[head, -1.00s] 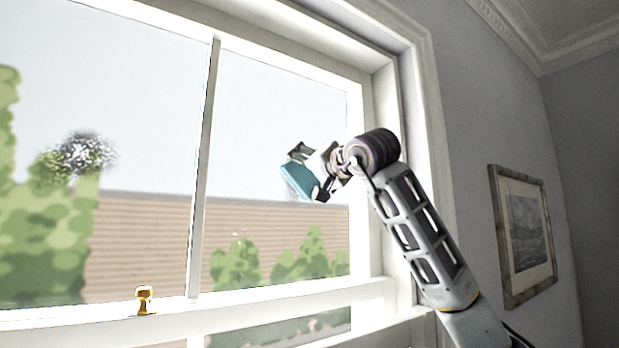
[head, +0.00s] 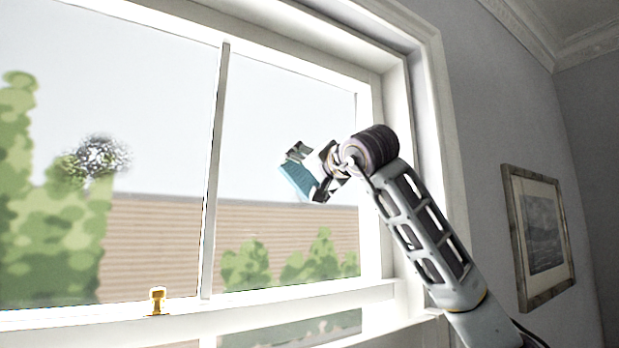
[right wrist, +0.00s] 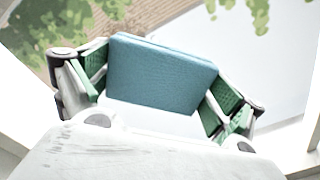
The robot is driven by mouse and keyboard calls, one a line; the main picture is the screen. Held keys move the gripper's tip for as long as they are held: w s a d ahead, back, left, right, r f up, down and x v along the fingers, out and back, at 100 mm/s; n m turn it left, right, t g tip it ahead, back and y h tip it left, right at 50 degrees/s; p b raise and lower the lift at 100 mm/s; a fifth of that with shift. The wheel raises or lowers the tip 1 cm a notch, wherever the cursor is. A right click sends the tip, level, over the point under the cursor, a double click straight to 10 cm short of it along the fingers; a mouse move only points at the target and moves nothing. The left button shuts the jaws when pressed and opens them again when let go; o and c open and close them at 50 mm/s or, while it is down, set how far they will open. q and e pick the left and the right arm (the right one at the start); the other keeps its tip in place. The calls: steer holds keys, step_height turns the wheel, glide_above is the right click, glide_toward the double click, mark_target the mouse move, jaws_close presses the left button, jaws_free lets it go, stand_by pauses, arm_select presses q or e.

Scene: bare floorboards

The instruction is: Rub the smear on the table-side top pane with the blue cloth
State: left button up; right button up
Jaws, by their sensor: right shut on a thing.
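A dark speckled smear (head: 101,156) shows on the left top pane (head: 150,130) of the window. The blue cloth (head: 298,181) is a thick folded pad in front of the right top pane (head: 275,110). My right gripper (head: 314,174) is shut on it; in the right wrist view the cloth (right wrist: 160,75) sits between the green finger pads. I cannot tell whether the cloth touches the glass. The cloth and gripper hide part of the right pane. The smear is well to the left of the cloth, past the glazing bar. My left gripper is not in view.
A white upright glazing bar (head: 214,170) separates the two top panes. A brass catch (head: 157,301) stands on the white rail (head: 270,301) below them. The white window frame (head: 400,130) is close to my right arm. A framed picture (head: 540,237) hangs on the right wall.

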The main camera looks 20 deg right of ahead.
mark_target(315, 183)
steer(key=shift+s+a, duration=0.1)
steer(key=shift+a, duration=0.6)
steer(key=shift+f+b, duration=0.6)
steer(key=shift+f, duration=0.3)
steer(key=shift+d+r, duration=0.1)
steer(key=shift+d, duration=0.1)
steer(key=shift+w+d+p, duration=0.15)
steer(key=shift+d+p, duration=0.05)
steer(key=shift+d, duration=0.7)
steer(key=shift+w+d+p, duration=0.15)
steer(key=shift+d, duration=0.75)
steer(key=shift+d, duration=0.2)
steer(key=shift+w+d, duration=0.15)
steer(key=shift+d, duration=0.55)
steer(key=shift+w+d, duration=0.15)
steer(key=shift+d, duration=0.95)
